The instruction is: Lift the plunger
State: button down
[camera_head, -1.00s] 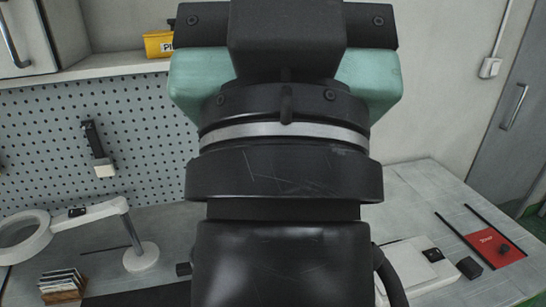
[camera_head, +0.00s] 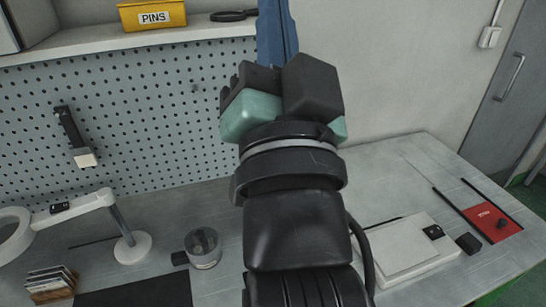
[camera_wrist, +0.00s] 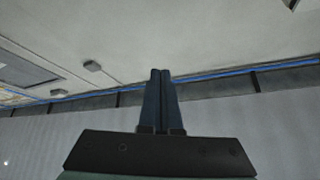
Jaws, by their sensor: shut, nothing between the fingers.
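I cannot make out the plunger in either view. My gripper (camera_head: 277,30) points upward in the head view, its blue fingers running past the top edge of the picture. In the wrist view the two dark blue fingers (camera_wrist: 161,74) are together, with nothing between them, against pale wall or ceiling surfaces. My wrist and arm cover the middle of the bench in the head view. A small round clear container (camera_head: 204,249) with a dark handle-like part stands on the bench left of my arm.
A yellow PINS bin (camera_head: 152,15) sits on the shelf above the pegboard (camera_head: 140,120). A magnifier lamp (camera_head: 132,248) stands at left, beside a dark mat (camera_head: 140,292). A white flat device (camera_head: 400,250) and red booklet (camera_head: 490,221) lie at right. Bare bench shows between these.

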jog(key=w+d+f+m+g+y, duration=0.1)
jog(key=w+f+m+g, duration=0.15)
jog(key=f+m, duration=0.75)
jog(key=w+d+f+m+g+y, duration=0.15)
jog(key=f+m+g, duration=0.25)
jog(key=f, duration=1.2)
jog(key=s+f+m+g, duration=0.1)
jog(key=s+f+m, duration=0.2)
jog(key=f+m, duration=0.3)
jog(key=s+f+m+g, duration=0.2)
jog(key=f+m, duration=0.5)
jog(key=f, duration=0.5)
jog(key=shift+s+d+f+b, duration=0.25)
jog(key=shift+s+f+b, duration=0.1)
jog(key=shift+s+b, duration=0.15)
jog(key=shift+g+y, duration=0.25)
jog(key=x, duration=1)
jog(key=shift+r, duration=0.1)
